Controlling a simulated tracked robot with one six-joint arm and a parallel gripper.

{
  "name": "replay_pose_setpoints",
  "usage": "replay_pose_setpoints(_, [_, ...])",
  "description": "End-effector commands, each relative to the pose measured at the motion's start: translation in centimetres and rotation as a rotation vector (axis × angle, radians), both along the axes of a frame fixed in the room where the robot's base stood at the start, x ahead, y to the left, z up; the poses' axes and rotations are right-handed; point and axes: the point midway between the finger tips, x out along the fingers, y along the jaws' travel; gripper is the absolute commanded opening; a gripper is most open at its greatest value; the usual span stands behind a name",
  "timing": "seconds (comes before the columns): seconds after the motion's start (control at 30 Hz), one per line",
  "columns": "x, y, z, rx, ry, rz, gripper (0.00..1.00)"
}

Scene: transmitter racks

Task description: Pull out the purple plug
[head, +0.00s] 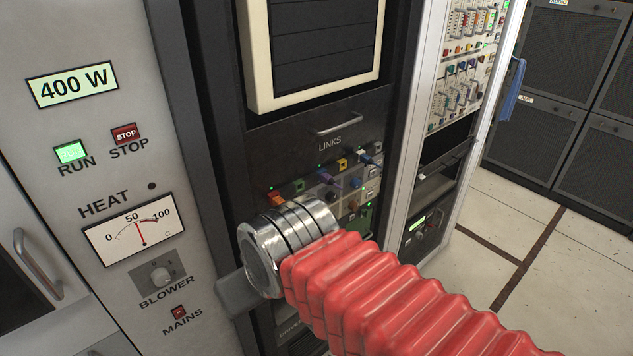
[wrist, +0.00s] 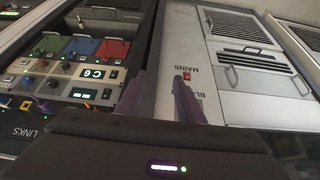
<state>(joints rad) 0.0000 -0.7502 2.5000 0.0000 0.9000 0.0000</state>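The fingers are mostly hidden there.
An orange plug (head: 277,198) and a blue-grey plug (head: 368,157) flank the purple one in the same row. The grey cabinet (head: 100,200) with dial and BLOWER knob (head: 160,276) stands close on the left. A metal handle (head: 337,123) is above the panel. Open floor lies right.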

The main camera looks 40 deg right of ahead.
Motion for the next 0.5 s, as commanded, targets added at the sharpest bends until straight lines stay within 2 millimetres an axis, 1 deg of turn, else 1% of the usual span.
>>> replay_pose_setpoints(0.33, [0.0,-0.1,0.0,0.001,0.002,-0.003,0.34])
replay_pose_setpoints(0.43, [0.1,-0.5,-0.2,0.003,0.011,-0.021,0.34])
replay_pose_setpoints(0.5, [0.1,-1.2,-0.6,0.007,0.025,-0.047,0.34])
